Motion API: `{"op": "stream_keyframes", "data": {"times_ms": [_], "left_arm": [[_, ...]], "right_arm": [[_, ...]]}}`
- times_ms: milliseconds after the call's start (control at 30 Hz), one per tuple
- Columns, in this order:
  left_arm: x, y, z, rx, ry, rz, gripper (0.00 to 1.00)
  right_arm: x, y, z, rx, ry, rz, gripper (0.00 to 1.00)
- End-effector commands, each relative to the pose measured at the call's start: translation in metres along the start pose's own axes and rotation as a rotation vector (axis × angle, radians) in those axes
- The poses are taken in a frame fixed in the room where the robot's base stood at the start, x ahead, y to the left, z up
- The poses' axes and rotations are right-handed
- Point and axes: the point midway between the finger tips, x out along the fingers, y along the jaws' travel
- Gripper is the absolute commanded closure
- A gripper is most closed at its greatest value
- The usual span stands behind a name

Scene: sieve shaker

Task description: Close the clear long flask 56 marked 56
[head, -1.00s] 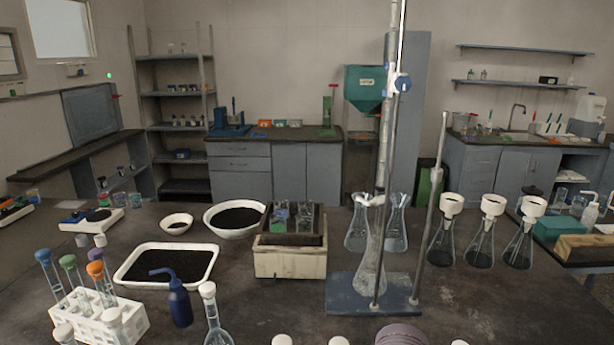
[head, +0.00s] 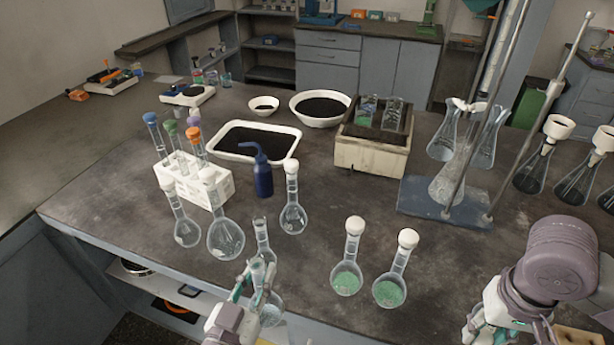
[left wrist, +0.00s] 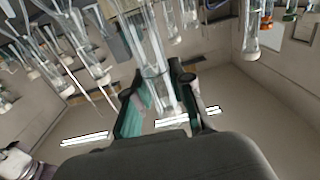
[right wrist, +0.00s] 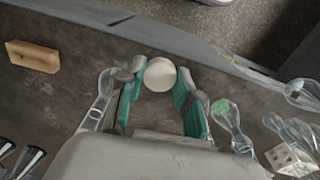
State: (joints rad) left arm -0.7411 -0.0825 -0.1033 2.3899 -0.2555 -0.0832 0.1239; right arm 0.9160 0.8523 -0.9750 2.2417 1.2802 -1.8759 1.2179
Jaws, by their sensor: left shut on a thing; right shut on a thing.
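My left gripper (head: 250,283) is shut on the neck of a clear long-necked flask (head: 269,311) at the table's front edge. The flask's neck stands between the fingers in the left wrist view (left wrist: 152,66), and I see no stopper on it. My right gripper (head: 484,322) is at the lower right of the head view, well away from the flask. In the right wrist view it is shut on a round white stopper (right wrist: 160,75). No mark 56 is readable.
Two stoppered flasks with green contents (head: 347,280) stand between my grippers. A burette stand (head: 430,205) is behind.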

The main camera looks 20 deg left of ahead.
Motion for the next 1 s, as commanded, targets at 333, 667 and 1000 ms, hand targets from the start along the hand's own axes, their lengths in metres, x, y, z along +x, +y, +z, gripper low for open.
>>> {"op": "stream_keyframes", "data": {"times_ms": [333,667,1000], "left_arm": [[0.013,0.029,-0.004,0.006,0.006,0.146,1.0],[0.041,0.091,-0.009,0.009,0.007,0.46,1.0],[0.058,0.133,-0.011,0.002,0.005,0.663,1.0]], "right_arm": [[0.0,0.0,0.0,-0.001,0.0,0.0,0.82],[0.0,0.0,0.0,-0.001,0.0,0.0,0.82],[0.0,0.0,0.0,-0.001,0.0,0.0,0.82]]}}
